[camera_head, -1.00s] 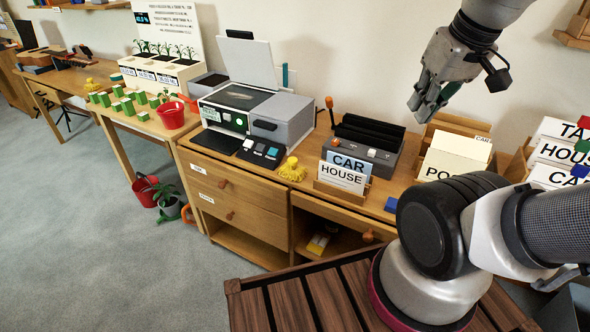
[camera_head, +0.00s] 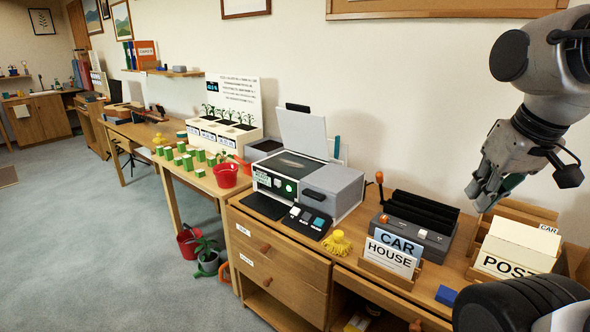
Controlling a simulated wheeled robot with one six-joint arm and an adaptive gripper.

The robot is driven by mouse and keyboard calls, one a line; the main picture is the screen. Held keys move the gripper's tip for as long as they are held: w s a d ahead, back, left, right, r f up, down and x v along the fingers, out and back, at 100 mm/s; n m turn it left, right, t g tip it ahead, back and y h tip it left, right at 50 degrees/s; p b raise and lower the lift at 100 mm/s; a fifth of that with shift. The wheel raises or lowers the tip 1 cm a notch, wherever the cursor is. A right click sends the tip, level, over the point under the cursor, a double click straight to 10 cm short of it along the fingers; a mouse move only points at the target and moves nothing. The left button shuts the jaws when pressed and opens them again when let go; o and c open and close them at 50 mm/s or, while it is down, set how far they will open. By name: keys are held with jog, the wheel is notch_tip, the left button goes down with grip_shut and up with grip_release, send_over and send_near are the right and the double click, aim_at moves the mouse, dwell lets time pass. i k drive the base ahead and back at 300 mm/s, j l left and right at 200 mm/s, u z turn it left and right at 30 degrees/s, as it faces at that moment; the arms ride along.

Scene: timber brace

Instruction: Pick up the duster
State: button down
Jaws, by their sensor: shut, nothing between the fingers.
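A yellow, fringed, mop-like thing, which looks like the duster (camera_head: 338,243), lies on the wooden desk in the head view. It is at the desk's front part, between the printer's dark button pad and the CAR and HOUSE cards. My gripper (camera_head: 481,198) is shut and empty. It hangs in the air to the right of the duster and higher in the picture, in front of the wall and near the card holders. It is well apart from the duster, and nothing covers the duster.
A printer (camera_head: 318,187) with a raised lid stands behind the duster. A card stand (camera_head: 390,262) is close on its right, with a dark grey machine (camera_head: 420,222) behind. A red pot (camera_head: 226,175) and green blocks stand on the left table.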

aim_at(337, 243)
jog(key=i+j+z, duration=0.1)
jog(key=j, duration=0.3)
jog(key=i+j+z, duration=0.1)
jog(key=i+j, duration=0.25)
jog(key=j, duration=0.4)
jog(key=i+j+z, duration=0.15)
jog(key=j, duration=0.25)
